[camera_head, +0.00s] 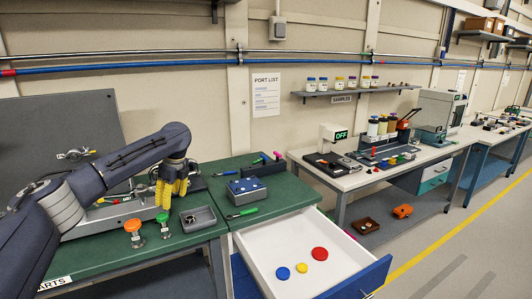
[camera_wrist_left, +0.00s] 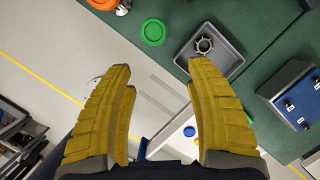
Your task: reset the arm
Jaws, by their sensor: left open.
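My left arm (camera_head: 110,165) reaches in from the left in the head view. Its yellow-fingered left gripper (camera_head: 170,192) hangs fingers down over the green bench, near an orange-topped piece (camera_head: 133,227) and a green-topped piece (camera_head: 162,219). In the left wrist view the two fingers of the left gripper (camera_wrist_left: 162,75) are spread apart with nothing between them. A grey tray (camera_head: 198,222) with a small ring-shaped part (camera_wrist_left: 204,45) in it lies just beyond the right fingertip in that view. My right gripper is in neither view.
An open white drawer (camera_head: 277,245) with a blue front (camera_head: 365,283) juts out, holding red, yellow and blue discs. A blue button box (camera_head: 243,189) and a dark rack (camera_head: 260,169) stand on the bench. A grey panel (camera_head: 55,140) rises behind the arm.

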